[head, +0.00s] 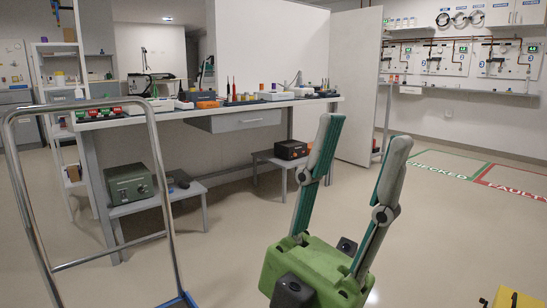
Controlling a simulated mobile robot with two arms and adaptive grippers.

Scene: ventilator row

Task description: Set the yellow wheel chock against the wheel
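My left gripper (365,132) rises from the bottom centre, with its two grey-and-teal fingers apart and nothing between them. A yellow object (518,298) is cut off at the bottom right corner; too little of it shows to tell whether it is the wheel chock. It is apart from my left gripper, to the right and below. No wheel shows in the head view. My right gripper is not in view.
A trolley's metal handle (160,150) stands at the near left. Behind it is a cluttered workbench (240,121) with low shelves holding boxes. A white partition (355,85) stands beyond. The floor at right is clear, with green "CHECKED" and red "FAULTY" floor markings.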

